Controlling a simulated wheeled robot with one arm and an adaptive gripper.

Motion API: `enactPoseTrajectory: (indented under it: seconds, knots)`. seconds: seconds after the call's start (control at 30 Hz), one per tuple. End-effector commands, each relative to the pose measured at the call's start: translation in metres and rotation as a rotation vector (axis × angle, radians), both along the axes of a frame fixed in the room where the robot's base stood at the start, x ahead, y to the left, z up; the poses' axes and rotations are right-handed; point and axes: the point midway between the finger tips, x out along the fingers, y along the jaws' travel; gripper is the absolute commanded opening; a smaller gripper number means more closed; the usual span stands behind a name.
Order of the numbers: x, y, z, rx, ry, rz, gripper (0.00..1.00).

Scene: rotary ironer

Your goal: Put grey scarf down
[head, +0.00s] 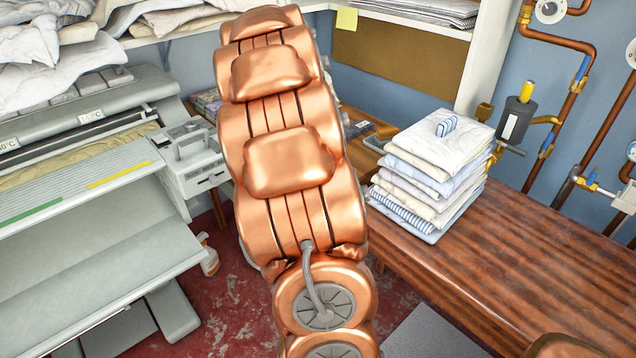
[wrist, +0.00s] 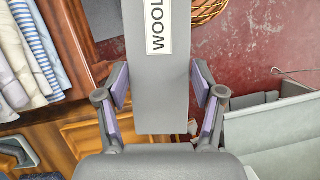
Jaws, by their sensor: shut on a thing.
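My gripper (wrist: 161,86) shows in the wrist view, with purple-padded fingers on both sides of a grey, flat, folded piece. This is the grey scarf (wrist: 160,105), with a white label reading "WOOL" near the top of the picture. The fingers are shut on it at its left and right edges. It is held over the red floor beside the wooden table. The scarf's far end runs out of the picture at the top. In the head view neither the gripper nor the scarf can be seen; my copper arm fills the middle.
A wooden table (head: 545,260) stands at right, bearing a stack of folded linen (head: 432,172). Its right part is bare. The ironer (head: 90,200) stands at left. A wicker basket (wrist: 209,9) is at the top of the wrist view. Pipes line the right wall.

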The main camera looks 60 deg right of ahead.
Motion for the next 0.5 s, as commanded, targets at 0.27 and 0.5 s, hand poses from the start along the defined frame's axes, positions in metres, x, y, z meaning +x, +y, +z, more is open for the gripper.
enactPoseTrajectory:
  seconds: [0.27,0.5]
  knots:
    - [0.026,-0.018,-0.012,-0.005,0.002,0.523,0.28]
    - [0.055,-0.027,-0.022,-0.003,0.003,0.985,0.28]
